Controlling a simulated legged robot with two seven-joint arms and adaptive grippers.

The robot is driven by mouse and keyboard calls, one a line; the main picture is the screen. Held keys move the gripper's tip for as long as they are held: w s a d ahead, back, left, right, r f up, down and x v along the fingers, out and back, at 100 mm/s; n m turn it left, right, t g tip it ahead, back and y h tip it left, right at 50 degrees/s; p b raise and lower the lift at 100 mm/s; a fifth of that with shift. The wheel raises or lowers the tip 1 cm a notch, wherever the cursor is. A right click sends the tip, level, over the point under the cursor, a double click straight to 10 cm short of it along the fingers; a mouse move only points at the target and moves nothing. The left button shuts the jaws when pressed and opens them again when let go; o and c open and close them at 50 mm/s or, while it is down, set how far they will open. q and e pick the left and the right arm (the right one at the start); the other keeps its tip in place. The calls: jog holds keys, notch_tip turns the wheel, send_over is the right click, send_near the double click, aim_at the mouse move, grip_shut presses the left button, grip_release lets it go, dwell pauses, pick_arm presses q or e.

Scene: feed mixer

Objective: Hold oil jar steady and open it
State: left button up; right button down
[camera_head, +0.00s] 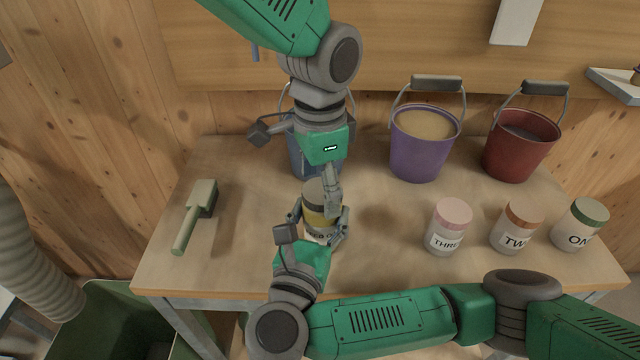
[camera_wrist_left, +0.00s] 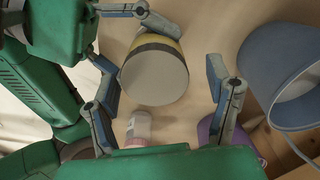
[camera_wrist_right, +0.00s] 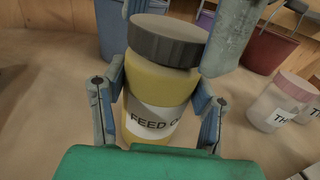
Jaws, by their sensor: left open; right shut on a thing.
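The oil jar (camera_head: 320,217) stands upright near the middle of the bench, with yellow oil and a label reading "FEED O", partly hidden. Its dark lid (camera_wrist_right: 168,40) sits on top in the right wrist view. My right gripper (camera_head: 319,226) is shut around the jar body (camera_wrist_right: 158,88), one finger on each side. My left gripper (camera_head: 322,192) reaches down from above and is open. In the left wrist view its fingers (camera_wrist_left: 165,80) stand apart on either side of the round lid (camera_wrist_left: 155,78), with a gap visible at the right.
Jars labelled THREE (camera_head: 449,228), TWO (camera_head: 516,229) and ONE (camera_head: 580,226) stand to the right. A purple bucket (camera_head: 420,155), a red bucket (camera_head: 516,150) and a partly hidden blue bucket (camera_head: 303,155) stand behind.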

pick_arm(q)
notch_tip(320, 180, up, 4)
jog(key=shift+d+r, duration=0.1)
jog(key=shift+r, duration=0.15)
jog(key=shift+c, duration=0.4)
jog(key=m, duration=0.1)
jog(key=r+m, duration=0.1)
jog(key=m, duration=0.2)
jog(key=shift+s+d+r, duration=0.2)
jog(key=shift+s, duration=0.05)
jog(key=m, duration=0.1)
jog(key=r+m, duration=0.1)
jog(key=m, duration=0.2)
jog(key=shift+w+r, duration=0.15)
jog(key=shift+r, duration=0.2)
jog(key=shift+f+m, duration=0.15)
jog(key=shift+m, duration=0.35)
notch_tip(320, 180, down, 8)
jog(key=shift+r, duration=0.25)
